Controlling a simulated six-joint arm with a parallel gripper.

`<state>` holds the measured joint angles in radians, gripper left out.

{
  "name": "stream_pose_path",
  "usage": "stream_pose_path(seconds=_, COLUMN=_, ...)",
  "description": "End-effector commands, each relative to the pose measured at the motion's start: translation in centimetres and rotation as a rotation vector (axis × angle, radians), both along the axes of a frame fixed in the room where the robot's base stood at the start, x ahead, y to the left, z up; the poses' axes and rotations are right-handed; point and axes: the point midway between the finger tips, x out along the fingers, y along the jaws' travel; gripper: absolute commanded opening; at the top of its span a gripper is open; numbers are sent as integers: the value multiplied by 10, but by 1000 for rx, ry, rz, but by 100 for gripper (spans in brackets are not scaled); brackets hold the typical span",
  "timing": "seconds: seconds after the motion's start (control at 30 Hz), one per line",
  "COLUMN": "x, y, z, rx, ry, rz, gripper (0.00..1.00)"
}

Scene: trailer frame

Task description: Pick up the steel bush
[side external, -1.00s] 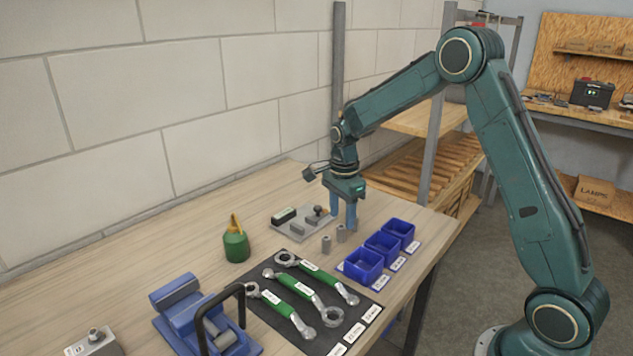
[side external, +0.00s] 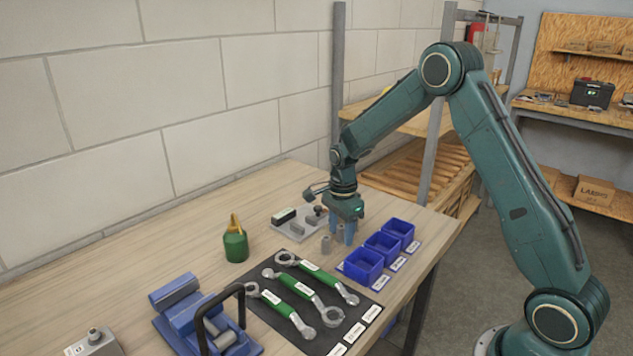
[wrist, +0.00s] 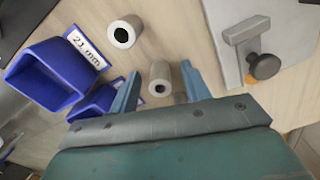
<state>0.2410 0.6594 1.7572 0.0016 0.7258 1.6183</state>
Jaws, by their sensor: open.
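Two short grey hollow bushes stand upright on the wooden bench; I cannot tell from their look which is the steel one. One bush (side external: 326,244) stands clear of the gripper and shows in the wrist view (wrist: 124,32) beyond the fingers. The other bush (wrist: 160,78) sits between the two blue fingers of my gripper (wrist: 160,74), with a gap on each side. My gripper (side external: 342,233) is open and low over the bench, and its fingers partly hide this bush in the side view.
Blue bins (side external: 363,264) stand close on the right, with a 23 mm label (wrist: 88,46). A grey plate (side external: 290,224) with a dark knob (wrist: 263,66) lies behind. Spanners on a dark mat (side external: 263,318), a green bottle (side external: 236,246) and a blue vise (side external: 185,310) are nearer.

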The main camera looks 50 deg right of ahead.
Motion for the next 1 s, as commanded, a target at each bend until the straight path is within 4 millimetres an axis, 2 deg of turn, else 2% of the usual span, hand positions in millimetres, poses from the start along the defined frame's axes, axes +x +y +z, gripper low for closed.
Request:
stream_pose_path(seconds=0.3, x=0, y=0, z=0, rx=0, ry=0, rz=0, gripper=47)
stream_pose_path(seconds=0.5, x=0, y=0, z=0, rx=0, ry=0, rz=0, gripper=8)
stream_pose_path(seconds=0.57, x=0, y=0, z=0, rx=0, ry=0, rz=0, gripper=0)
stream_pose_path(seconds=1.0, x=1, y=0, z=7, rx=-1, ry=-2, rz=0, gripper=0)
